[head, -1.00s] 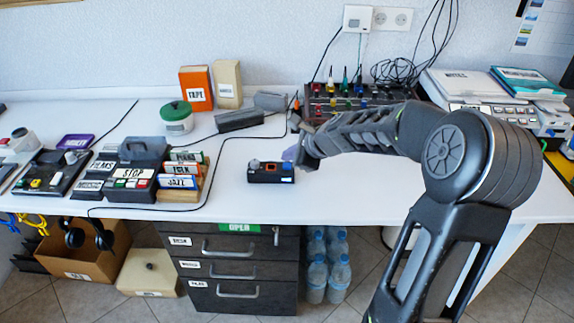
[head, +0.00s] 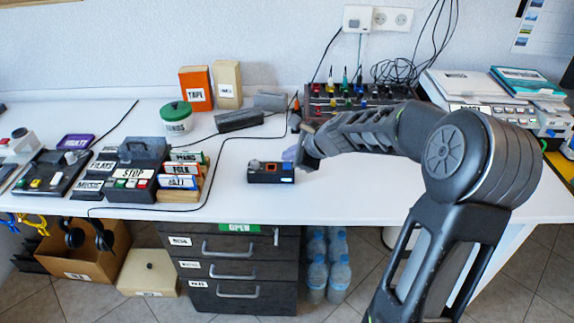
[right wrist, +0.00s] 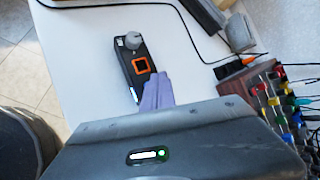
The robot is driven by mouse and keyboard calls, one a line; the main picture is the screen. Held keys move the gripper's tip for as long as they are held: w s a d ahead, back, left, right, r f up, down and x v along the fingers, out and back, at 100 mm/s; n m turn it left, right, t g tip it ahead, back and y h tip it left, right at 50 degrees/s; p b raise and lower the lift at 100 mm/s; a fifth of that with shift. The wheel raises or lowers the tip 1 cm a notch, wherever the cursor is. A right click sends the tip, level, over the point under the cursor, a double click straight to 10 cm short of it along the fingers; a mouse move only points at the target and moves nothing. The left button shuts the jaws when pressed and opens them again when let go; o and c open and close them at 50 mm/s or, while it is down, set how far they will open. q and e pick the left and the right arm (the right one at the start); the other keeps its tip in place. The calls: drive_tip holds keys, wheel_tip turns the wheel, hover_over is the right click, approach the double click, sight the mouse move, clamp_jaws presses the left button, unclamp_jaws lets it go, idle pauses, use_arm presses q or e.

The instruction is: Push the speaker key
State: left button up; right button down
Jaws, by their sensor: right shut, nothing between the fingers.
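A small black box (head: 270,178) lies near the front edge of the white desk, with a grey knob (right wrist: 130,41) and an orange-framed dark key (right wrist: 141,65) on top. I cannot read a label that names it the speaker. My right gripper (head: 290,154) is at the right of the box in the head view. In the right wrist view its lavender fingers (right wrist: 156,92) are shut and empty, just beside the orange frame, partly covering the box's near end. I cannot tell if they touch it. My left gripper is out of view.
A dark grey bar (head: 239,120) and a cable lie behind. A rack of coloured-handled tools (head: 345,100) is at back right. The desk front has free room.

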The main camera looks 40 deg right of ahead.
sight(290, 167)
drive_tip(key=shift+f, duration=0.1)
idle(0.3)
drive_tip(key=shift+f+b, duration=0.35)
drive_tip(key=shift+f, duration=0.3)
idle(0.4)
drive_tip(key=shift+r, duration=0.1)
drive_tip(key=shift+r+p, duration=0.55)
drive_tip(key=shift+r, duration=0.15)
wheel_tip(290, 167, up, 6)
drive_tip(key=p, duration=0.5)
drive_tip(key=shift+p, duration=0.4)
